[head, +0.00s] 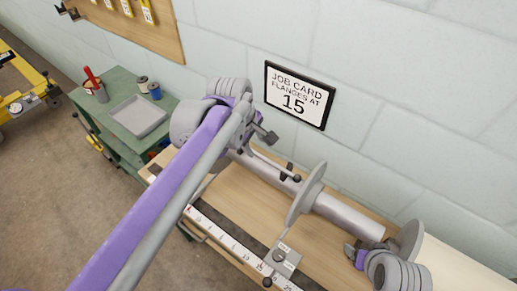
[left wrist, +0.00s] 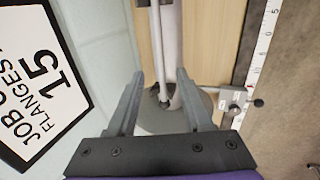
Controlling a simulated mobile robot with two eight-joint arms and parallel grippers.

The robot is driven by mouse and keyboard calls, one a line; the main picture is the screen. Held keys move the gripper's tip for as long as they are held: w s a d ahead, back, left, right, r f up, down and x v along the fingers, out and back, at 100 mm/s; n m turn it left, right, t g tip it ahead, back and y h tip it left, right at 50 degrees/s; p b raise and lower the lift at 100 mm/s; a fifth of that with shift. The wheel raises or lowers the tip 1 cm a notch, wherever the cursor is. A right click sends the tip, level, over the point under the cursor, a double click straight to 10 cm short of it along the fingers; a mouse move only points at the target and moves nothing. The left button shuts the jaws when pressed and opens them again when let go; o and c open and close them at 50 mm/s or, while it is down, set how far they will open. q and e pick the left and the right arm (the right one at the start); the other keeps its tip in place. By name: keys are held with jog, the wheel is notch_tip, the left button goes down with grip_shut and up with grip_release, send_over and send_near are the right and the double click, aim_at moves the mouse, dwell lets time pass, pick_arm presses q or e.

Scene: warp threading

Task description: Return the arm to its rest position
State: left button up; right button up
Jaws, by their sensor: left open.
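My left arm comes in from the lower left in the head view. In the left wrist view the fingers (left wrist: 164,75) stand apart. A thin rod with a dark tip shows between them, with a grey flange disc (left wrist: 165,122) behind; depth is unclear. In the head view, a grey roller (head: 345,216) carries one flange disc (head: 306,194) near its middle and another (head: 410,240) at its right. My right gripper (head: 355,254) is beside the right disc; its fingers are unclear.
The job card (head: 298,94) on the wall reads "FLANGES AT 15". A ruler (head: 225,240) runs along the front of the wooden bench (head: 245,200), with a small grey block (head: 283,260) on it. A green cart (head: 122,95) with a tray stands at left. Open floor lies front left.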

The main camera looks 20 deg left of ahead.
pick_arm(q)
jog(key=shift+v, duration=1.55)
jog(key=s+a+f+m+t+y, duration=0.1)
jog(key=s+a+f+m+t, duration=0.1)
jog(key=s+f+m, duration=1.1)
jog(key=s, duration=0.2)
jog(key=shift+s+a+f+m, duration=0.2)
jog(key=shift+s+a+m, duration=0.15)
jog(key=shift+m, duration=0.05)
